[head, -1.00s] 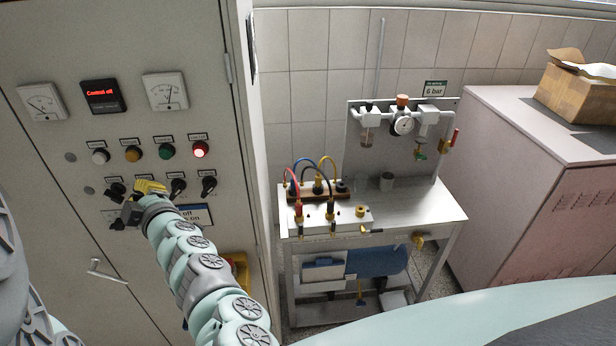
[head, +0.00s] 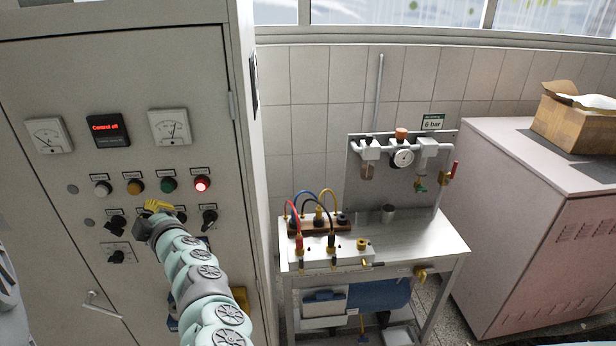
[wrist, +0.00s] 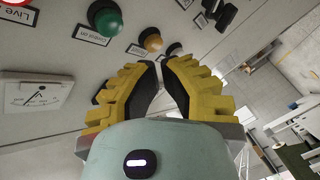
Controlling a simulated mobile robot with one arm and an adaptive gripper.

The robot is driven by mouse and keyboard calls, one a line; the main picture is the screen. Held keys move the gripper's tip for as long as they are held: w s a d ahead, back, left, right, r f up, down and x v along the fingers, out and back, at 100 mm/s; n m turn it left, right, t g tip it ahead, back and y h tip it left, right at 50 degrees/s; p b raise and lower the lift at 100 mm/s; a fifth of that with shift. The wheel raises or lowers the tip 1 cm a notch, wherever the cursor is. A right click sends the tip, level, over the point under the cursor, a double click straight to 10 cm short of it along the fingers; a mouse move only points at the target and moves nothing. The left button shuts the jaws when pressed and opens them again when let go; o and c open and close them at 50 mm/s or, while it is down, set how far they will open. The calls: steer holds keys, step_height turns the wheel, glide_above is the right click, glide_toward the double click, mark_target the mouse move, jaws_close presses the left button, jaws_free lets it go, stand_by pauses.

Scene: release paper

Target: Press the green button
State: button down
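The green button (head: 168,184) is a round dome in the row of buttons and lamps on the grey cabinet's front panel. In the wrist view it is large at the upper left (wrist: 106,20), beside a label. My gripper (head: 157,206) has yellow fingers with black pads and is just below and slightly left of the green button in the head view. In the wrist view, the fingertips (wrist: 159,64) come together with a narrow gap and nothing between them. They appear apart from the button.
White (head: 102,188) and amber (head: 134,186) buttons sit left of the green one; a lit red one (head: 202,183) is to its right. Black rotary switches (head: 209,218) lie below. The display (head: 107,129) reads "Control off". A workbench (head: 440,244) stands right of the cabinet.

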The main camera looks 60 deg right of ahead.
mark_target(167, 188)
steer(key=shift+w+d, duration=1.4)
steer(key=c, duration=1.7)
jaws_free()
steer(key=shift+d, duration=0.15)
jaws_close()
steer(key=shift+w+d+b, duration=0.25)
steer(key=shift+b, duration=0.15)
steer(key=shift+w+d+b, duration=0.3)
steer(key=shift+d+b, duration=0.05)
steer(key=shift+s, duration=0.15)
steer(key=shift+s+a+p, duration=0.45)
steer(key=shift+s+a, duration=0.05)
steer(key=shift+a, duration=0.1)
